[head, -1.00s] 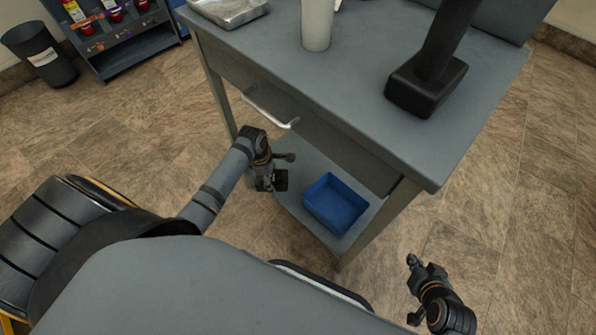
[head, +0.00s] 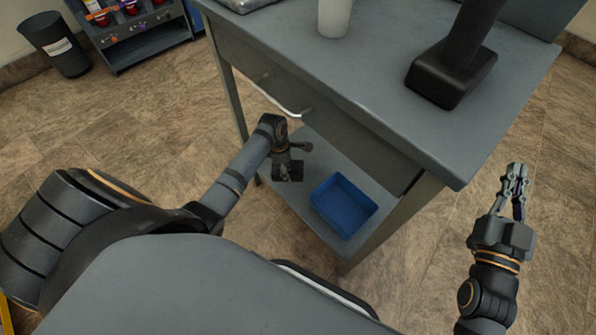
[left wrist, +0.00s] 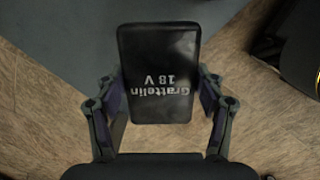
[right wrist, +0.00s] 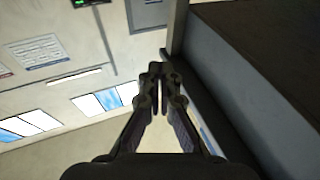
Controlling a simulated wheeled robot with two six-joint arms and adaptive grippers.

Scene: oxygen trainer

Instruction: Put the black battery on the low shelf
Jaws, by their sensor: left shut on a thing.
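The black battery (left wrist: 160,75), with "Grattelin 18 V" printed on it, is between the fingers of my left gripper (head: 289,158). The gripper is shut on its sides. In the head view the battery (head: 288,173) is a small dark block over the left part of the low shelf (head: 318,160), left of the blue bin. I cannot tell whether it touches the shelf. My right gripper (head: 516,180) is away from the table on the right. Its fingertips are together and empty in the right wrist view (right wrist: 161,85).
The blue bin (head: 343,206) takes up the shelf's front right part. The grey tabletop (head: 370,70) overhangs the shelf, with a drawer handle (head: 283,103) above my left gripper. A white cup (head: 334,17) and a dark tool-like object (head: 451,73) stand on top.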

